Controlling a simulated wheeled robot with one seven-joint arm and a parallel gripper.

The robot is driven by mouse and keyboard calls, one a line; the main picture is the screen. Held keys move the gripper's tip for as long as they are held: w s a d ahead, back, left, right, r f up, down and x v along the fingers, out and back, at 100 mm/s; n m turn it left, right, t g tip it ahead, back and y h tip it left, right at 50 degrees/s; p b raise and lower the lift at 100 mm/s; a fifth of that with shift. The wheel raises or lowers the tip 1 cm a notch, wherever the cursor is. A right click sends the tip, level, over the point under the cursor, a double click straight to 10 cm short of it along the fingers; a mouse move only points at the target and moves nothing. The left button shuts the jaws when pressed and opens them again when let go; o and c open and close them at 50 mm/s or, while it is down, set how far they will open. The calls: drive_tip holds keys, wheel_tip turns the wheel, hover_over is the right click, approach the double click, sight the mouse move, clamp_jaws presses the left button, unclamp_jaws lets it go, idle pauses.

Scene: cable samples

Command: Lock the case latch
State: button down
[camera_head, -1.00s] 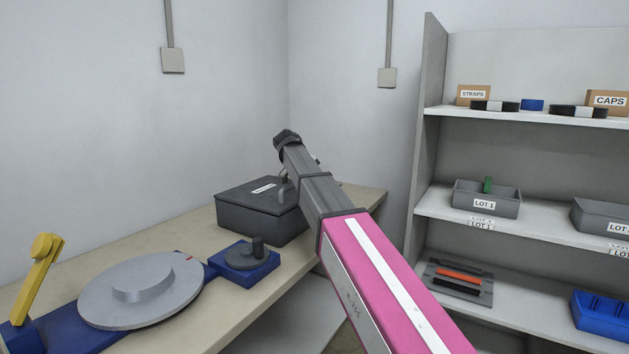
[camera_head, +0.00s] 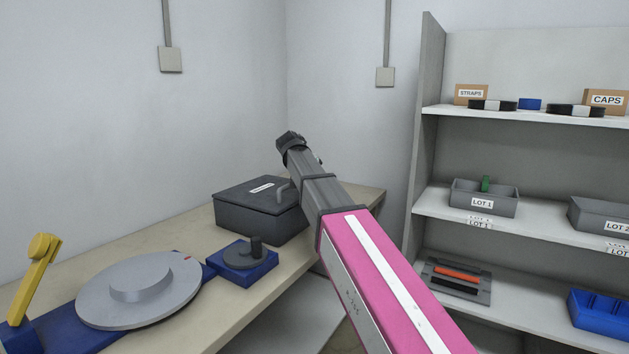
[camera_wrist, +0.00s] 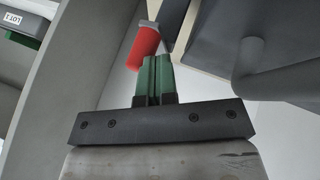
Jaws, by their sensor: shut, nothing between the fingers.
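The dark grey case (camera_head: 240,212) sits on the bench with its lid down and a white label on top. A bent grey handle (camera_head: 283,191) shows at its right side, next to my arm. In the wrist view a thick bent grey bar (camera_wrist: 275,78), probably this handle, is at the right. My gripper (camera_wrist: 153,62) has green fingers, shut and empty. A red cylinder (camera_wrist: 143,47) is just beyond the fingertips; I cannot tell if they touch, or if it is the latch. In the head view my arm hides the gripper and the case's right end.
A blue block with a grey knob (camera_head: 243,262) and a large grey disc (camera_head: 140,290) stand on the bench (camera_head: 190,330) in front of the case. A yellow lever (camera_head: 36,275) is at the left. A shelf unit (camera_head: 425,130) with bins stands to the right.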

drive_tip(key=s+d+n+t+y, duration=0.1)
drive_tip(key=d+n+t+y, duration=0.2)
drive_tip(key=d+n+y, duration=0.2)
drive_tip(key=shift+s+d+n+t, duration=0.35)
drive_tip(key=shift+d+n, duration=1.2)
drive_tip(key=shift+n, duration=1.25)
drive_tip(key=shift+w+d, duration=0.1)
drive_tip(key=s+f+v, duration=0.1)
drive_tip(key=s+v, duration=0.1)
drive_tip(key=v, duration=1)
drive_tip(key=shift+s+a+f, duration=0.2)
drive_tip(key=shift+a+f, duration=0.05)
drive_tip(key=shift+f, duration=0.05)
